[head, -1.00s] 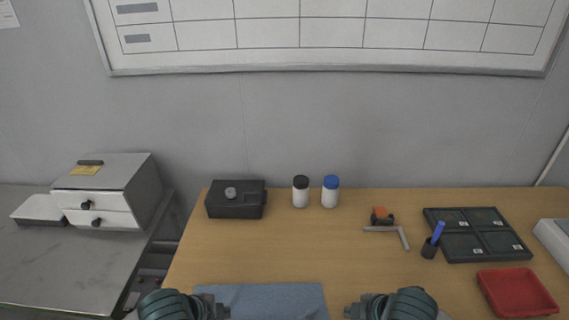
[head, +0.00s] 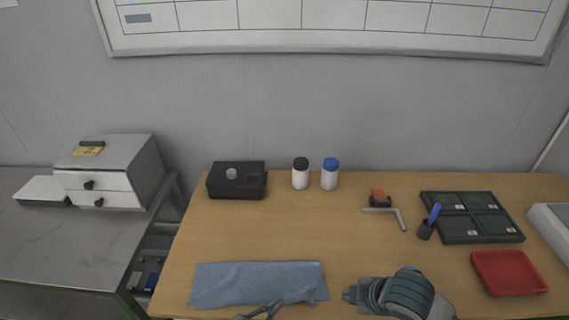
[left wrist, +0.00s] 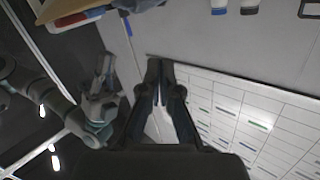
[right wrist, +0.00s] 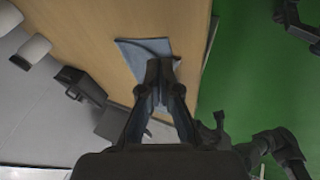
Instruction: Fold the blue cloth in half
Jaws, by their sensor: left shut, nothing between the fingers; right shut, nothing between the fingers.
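The blue cloth (head: 255,280) lies spread on the wooden table near its front edge in the head view, with creases towards its lower right corner. It also shows in the right wrist view (right wrist: 135,57), beyond the fingertips. My left gripper (head: 262,311) is at the cloth's front edge in the head view, partly cut off by the frame. Its fingers are together and empty in the left wrist view (left wrist: 161,64). My right gripper (head: 350,294) is to the right of the cloth, apart from it. Its fingers are shut and empty in the right wrist view (right wrist: 158,66).
A black box (head: 236,182), a black-capped bottle (head: 300,176) and a blue-capped bottle (head: 330,176) stand at the back. The table's middle is clear.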

